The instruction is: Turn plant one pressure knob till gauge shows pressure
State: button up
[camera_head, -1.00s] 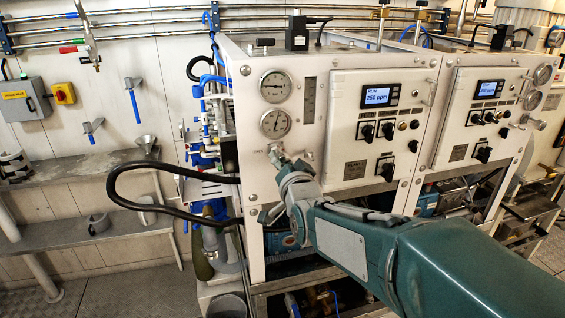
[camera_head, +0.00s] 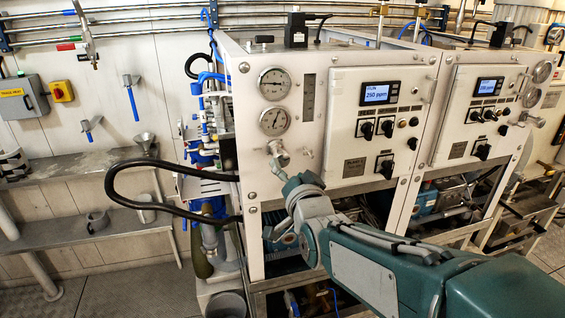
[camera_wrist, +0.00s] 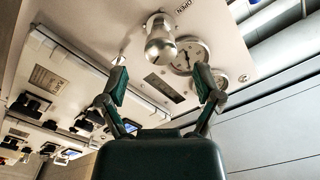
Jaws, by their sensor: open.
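The plant one panel (camera_head: 310,135) is a white front with two round gauges on its left side. The upper gauge (camera_head: 274,83) and lower gauge (camera_head: 273,121) have dark needles; their readings are too small to make out. The silver pressure knob (camera_head: 277,152) sits below the lower gauge. In the wrist view, the knob (camera_wrist: 160,40) stands beyond my fingertips, near a gauge (camera_wrist: 190,56) and the word OPEN. My gripper (camera_wrist: 162,82) is open and empty, its green-padded fingers spread, with a gap between them and the knob. In the head view my wrist sits just below the knob.
The control box (camera_head: 372,120) right of the gauges has a lit display reading 250 ppm and black switches. A second similar unit (camera_head: 482,115) stands to the right. A black hose (camera_head: 112,190) loops out at the left. A shelf (camera_head: 80,170) lines the wall.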

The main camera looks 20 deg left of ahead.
jog(key=v, duration=0.7)
jog(key=shift+f, duration=0.1)
jog(key=s+d+f+g+h, duration=0.2)
jog(key=d+f+h, duration=0.1)
jog(key=d, duration=0.5)
jog(key=s+d+f+g+h, duration=0.2)
jog(key=s+d+f+h, duration=0.1)
jog(key=d, duration=0.5)
jog(key=s+d+f+g+h, duration=0.1)
jog(key=s+d+f+g, duration=0.1)
jog(key=s, duration=0.4)
jog(key=s+d+f+n+g+h, duration=0.1)
jog(key=s+d+f+g+h, duration=0.1)
jog(key=s+d, duration=0.4)
jog(key=shift+d+f+g, duration=0.2)
jog(key=shift+d+g, duration=0.6)
jog(key=shift+g, duration=0.1)
dwell(1.7)
